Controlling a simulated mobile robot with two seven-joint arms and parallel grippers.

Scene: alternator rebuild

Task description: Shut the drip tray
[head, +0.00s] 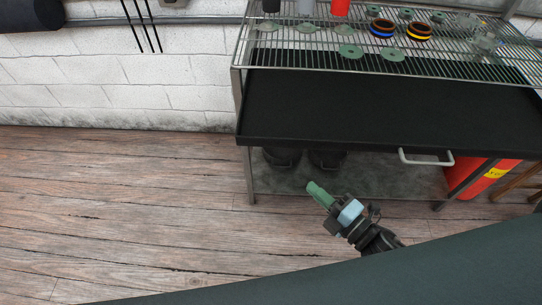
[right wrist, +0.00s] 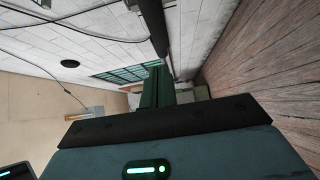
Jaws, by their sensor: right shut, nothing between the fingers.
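The drip tray (head: 370,115) is a wide, shallow black tray below the wire rack. It sticks out from under the rack towards me, so most of its bare floor shows. A pale bar handle (head: 426,158) sits on the right part of its front edge. My right gripper (head: 314,189), with green fingers, is shut and empty. It shows in front of the tray's edge, to the left of the handle and apart from it. The shut fingers also show in the right wrist view (right wrist: 157,88). My left gripper is in neither view.
The wire rack (head: 300,50) carries green discs, banded rings and several small items. A lower shelf (head: 375,180) holds dark footwear-like objects (head: 326,160). A red container (head: 490,180) stands at the right. Wooden floor at the left (head: 110,210) is clear.

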